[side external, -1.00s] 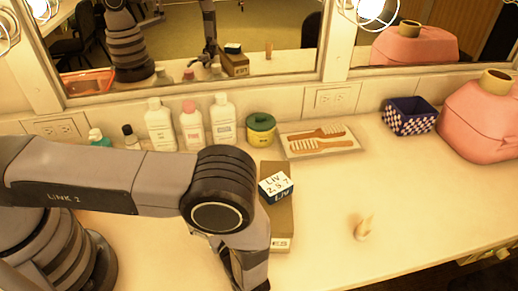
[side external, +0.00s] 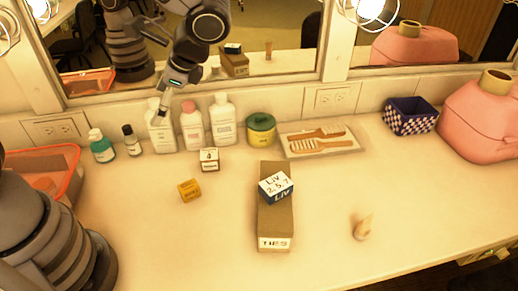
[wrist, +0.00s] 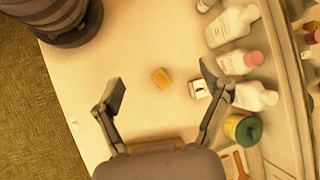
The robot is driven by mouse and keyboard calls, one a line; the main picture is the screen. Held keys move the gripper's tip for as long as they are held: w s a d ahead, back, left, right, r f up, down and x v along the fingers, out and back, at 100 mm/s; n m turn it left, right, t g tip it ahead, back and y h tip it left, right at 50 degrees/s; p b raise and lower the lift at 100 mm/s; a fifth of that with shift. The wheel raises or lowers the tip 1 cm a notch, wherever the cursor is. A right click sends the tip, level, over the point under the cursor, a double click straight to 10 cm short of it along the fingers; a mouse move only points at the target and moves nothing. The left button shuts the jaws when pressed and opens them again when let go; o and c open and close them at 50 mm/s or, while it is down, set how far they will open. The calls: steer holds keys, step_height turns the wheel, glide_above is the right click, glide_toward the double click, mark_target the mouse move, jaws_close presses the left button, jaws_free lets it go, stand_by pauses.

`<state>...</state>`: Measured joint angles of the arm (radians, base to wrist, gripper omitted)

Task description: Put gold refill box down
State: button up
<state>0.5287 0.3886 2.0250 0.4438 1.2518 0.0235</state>
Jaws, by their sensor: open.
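The small gold refill box (side external: 189,190) lies on the counter, left of the cardboard box. It also shows in the wrist view (wrist: 161,77), apart from both fingers and with nothing gripping it. My gripper (side external: 164,108) is raised in front of the white bottles at the back left. In the wrist view my gripper (wrist: 165,88) is open and empty, its fingers spread wide on either side of the gold box's place in the picture.
A white-and-brown box (side external: 209,159) stands close behind the gold box. A long cardboard box (side external: 275,220) carries a blue-and-white box (side external: 276,187). Bottles, a green-lidded jar (side external: 261,130) and a comb tray (side external: 320,140) line the mirror.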

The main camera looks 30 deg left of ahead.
steer(key=s+a+r+n+t+h, duration=0.3)
steer(key=s+a+r+n, duration=0.1)
steer(key=s+r, duration=0.2)
steer(key=s+a+r+n+t+h, duration=0.3)
steer(key=s+r+n+t+h, duration=0.1)
steer(key=s, duration=0.4)
steer(key=shift+a+r+n+t, duration=0.35)
steer(key=shift+r+n, duration=0.25)
steer(key=shift+r, duration=0.25)
